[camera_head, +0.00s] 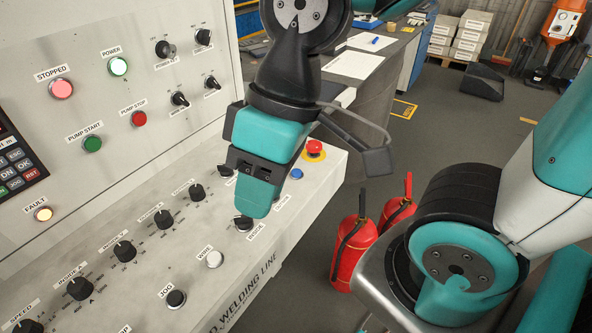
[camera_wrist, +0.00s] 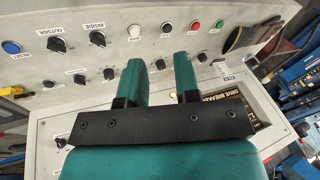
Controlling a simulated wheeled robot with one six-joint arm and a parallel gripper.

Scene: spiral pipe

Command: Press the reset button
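The reset button is a round blue button with a label beside it; it shows on the sloped control desk in the head view (camera_head: 297,174) and at the far left edge of the wrist view (camera_wrist: 11,47). My gripper (camera_head: 254,208) points down over the desk, just left of the blue button in the head view, and hides part of the panel. In the wrist view, my gripper's two teal fingers (camera_wrist: 161,76) stand apart with a narrow empty gap. I cannot tell whether the fingertips touch the desk.
A red emergency stop (camera_head: 314,148) on a yellow base sits just beyond the blue button. Several black knobs, including one (camera_head: 197,192), and a white button (camera_head: 215,259) stick up from the desk. Red fire extinguishers (camera_head: 352,250) stand on the floor to the right.

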